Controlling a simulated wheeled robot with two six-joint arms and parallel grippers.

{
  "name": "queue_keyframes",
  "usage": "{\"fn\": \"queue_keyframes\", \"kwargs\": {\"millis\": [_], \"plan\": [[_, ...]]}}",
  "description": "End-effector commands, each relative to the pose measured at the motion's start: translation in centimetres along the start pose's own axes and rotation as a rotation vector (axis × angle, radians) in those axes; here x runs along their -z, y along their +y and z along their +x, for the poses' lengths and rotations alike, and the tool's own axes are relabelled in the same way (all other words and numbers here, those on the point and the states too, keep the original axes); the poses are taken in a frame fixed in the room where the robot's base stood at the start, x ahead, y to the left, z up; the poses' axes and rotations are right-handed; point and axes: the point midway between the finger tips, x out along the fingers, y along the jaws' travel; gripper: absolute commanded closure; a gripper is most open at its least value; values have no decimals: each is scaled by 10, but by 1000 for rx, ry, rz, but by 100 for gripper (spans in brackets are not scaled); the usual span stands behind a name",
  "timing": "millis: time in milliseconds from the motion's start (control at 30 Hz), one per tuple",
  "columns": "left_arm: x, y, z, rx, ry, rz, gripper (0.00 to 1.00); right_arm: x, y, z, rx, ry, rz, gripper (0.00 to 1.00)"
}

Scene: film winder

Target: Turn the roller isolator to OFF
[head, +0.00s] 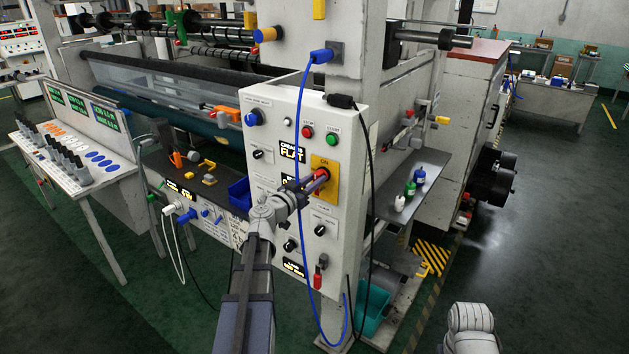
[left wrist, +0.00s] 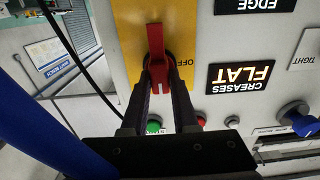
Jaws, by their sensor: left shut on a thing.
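The roller isolator is a red handle (head: 318,181) on a yellow plate (head: 330,164) on the white panel's front. The plate's top reads ON in the head view. In the left wrist view, which is upside down, the red handle (left wrist: 156,42) stands vertical on the yellow plate (left wrist: 131,45), with OFF lettering to its right. My left gripper (head: 311,187) reaches the handle from the lower left. Its two dark fingers (left wrist: 159,72) are shut on the handle, one on each side. The ON label is hidden in the wrist view.
Red and green buttons (head: 332,139) sit above the plate, and black knobs (head: 290,244) below and left. A blue cable (head: 296,120) hangs in front of the panel, left of the handle, and a black cable (head: 369,150) hangs to its right. Bottles (head: 410,188) stand on a side shelf.

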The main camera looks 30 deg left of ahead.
Motion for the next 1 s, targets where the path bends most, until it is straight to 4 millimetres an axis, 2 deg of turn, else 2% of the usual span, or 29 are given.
{"fn": "queue_keyframes", "kwargs": {"millis": [367, 1000], "plan": [[0, 0, 0, 0, 0, -129, 100, 0, 0, 0, 0, 0, 0, 100], [-1, -3, 0, 0, 0, -723, 100, 0, 0, 1, 0, 0, 0, 100]]}}
